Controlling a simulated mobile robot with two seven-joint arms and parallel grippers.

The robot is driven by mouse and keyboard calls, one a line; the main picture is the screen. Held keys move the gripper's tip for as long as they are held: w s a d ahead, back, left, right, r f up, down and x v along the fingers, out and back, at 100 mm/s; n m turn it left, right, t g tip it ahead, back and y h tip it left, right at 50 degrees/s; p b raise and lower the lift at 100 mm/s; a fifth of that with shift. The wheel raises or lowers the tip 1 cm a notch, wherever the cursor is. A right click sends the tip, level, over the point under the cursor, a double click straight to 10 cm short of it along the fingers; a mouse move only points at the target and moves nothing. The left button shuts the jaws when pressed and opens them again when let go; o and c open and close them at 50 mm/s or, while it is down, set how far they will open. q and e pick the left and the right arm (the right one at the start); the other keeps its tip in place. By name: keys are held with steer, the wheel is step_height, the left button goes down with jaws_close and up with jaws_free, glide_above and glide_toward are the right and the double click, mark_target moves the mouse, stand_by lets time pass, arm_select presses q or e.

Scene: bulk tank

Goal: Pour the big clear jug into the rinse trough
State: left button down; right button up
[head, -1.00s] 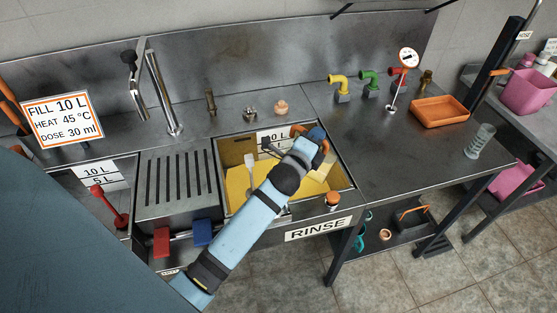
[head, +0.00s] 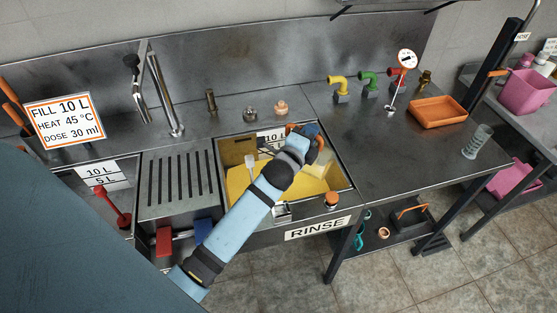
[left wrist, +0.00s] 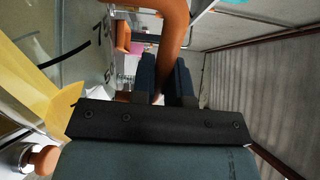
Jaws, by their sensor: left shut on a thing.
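The big clear jug (left wrist: 75,45) shows at the left of the left wrist view, with dark scale marks on its wall and its orange handle (left wrist: 172,45) between my fingers. My left gripper (left wrist: 165,80) is shut on this handle. In the head view my left gripper (head: 308,135) is over the back right part of the rinse trough (head: 343,183), and my arm hides most of the jug. Yellow liquid (head: 238,185) shows in the trough. Yellow also shows beside the jug in the left wrist view; I cannot tell whether it is flowing. My right gripper is not in view.
A slotted drainboard (head: 178,185) and a tall tap (head: 163,95) are left of the trough.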

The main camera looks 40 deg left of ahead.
mark_target(330, 155)
arm_select(q)
steer(key=d+f+b, duration=0.1)
steer(key=f+m+b, duration=0.1)
steer(key=b, duration=0.1)
steer(key=shift+d+f+b, duration=0.3)
steer(key=shift+d+f, duration=0.05)
steer(key=d+r, duration=0.1)
steer(key=d+m, duration=0.1)
steer(key=d+r+m, duration=0.1)
steer(key=d, duration=0.1)
steer(key=shift+w+r, duration=0.1)
steer(key=shift+r, duration=0.2)
steer(key=shift+d+r+m+p, duration=0.15)
steer(key=shift+r+m+p, duration=0.15)
steer(key=shift+m+p, duration=0.3)
steer(key=shift+d, duration=0.1)
steer(key=shift+d+r+m+p, duration=0.15)
steer(key=shift+r+m+p, duration=0.2)
steer(key=shift+p, duration=0.3)
steer(key=d+f+m+p, duration=0.3)
steer(key=d+f+m, duration=0.2)
steer(key=m, duration=0.8)
steer(key=shift+w+d+f+p, duration=0.3)
steer(key=shift+d+p, duration=0.1)
steer(key=shift+d, duration=1.35)
